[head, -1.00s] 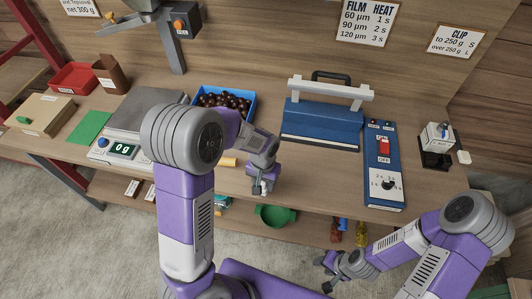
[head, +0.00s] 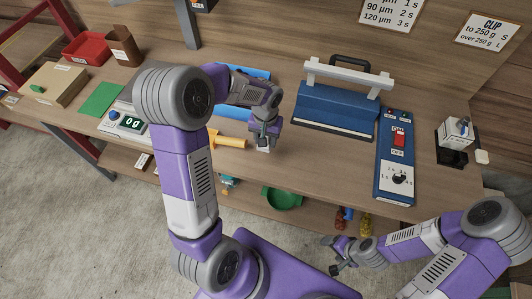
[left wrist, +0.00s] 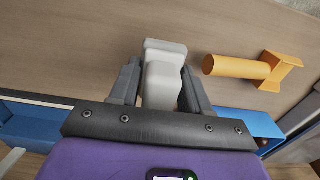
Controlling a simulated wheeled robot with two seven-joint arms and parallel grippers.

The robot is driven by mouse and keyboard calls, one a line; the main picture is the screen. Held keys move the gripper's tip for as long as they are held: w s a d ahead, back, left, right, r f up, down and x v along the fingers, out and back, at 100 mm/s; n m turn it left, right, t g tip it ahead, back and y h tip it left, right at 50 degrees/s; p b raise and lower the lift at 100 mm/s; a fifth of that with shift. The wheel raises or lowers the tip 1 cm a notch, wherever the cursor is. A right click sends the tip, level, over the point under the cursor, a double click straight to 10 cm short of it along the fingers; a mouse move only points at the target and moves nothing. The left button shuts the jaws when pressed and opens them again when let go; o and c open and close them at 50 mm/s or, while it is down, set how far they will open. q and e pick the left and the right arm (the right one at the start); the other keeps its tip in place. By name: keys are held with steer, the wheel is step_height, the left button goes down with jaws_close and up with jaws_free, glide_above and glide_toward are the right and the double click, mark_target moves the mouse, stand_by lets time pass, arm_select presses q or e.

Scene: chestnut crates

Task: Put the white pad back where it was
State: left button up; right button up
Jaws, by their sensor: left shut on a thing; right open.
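My left gripper (head: 266,136) is shut on a small white block, which looks like the white pad (head: 264,148), in front of the blue sealer. In the left wrist view the pad (left wrist: 164,75) is a pale, stepped block gripped between both fingers (left wrist: 160,88). I cannot tell whether it touches the wooden table. My right gripper (head: 332,254) is open and empty, low in front of the bench at the lower right.
An orange scoop-like tool (head: 230,141) lies just left of the held pad; it also shows in the left wrist view (left wrist: 240,68). The blue sealer (head: 335,110) and switch panel (head: 396,160) stand to the right. A black stand (head: 451,153) is at far right. Bare table lies between.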

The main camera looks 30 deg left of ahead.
mark_target(266, 156)
arm_select(q)
step_height(266, 156, down, 8)
steer(key=shift+w+r+b, duration=0.1)
steer(key=shift+b, duration=0.4)
steer(key=o, duration=1)
steer(key=shift+f, duration=0.2)
steer(key=shift+r, duration=0.2)
step_height(266, 156, up, 12)
steer(key=shift+p, duration=0.95)
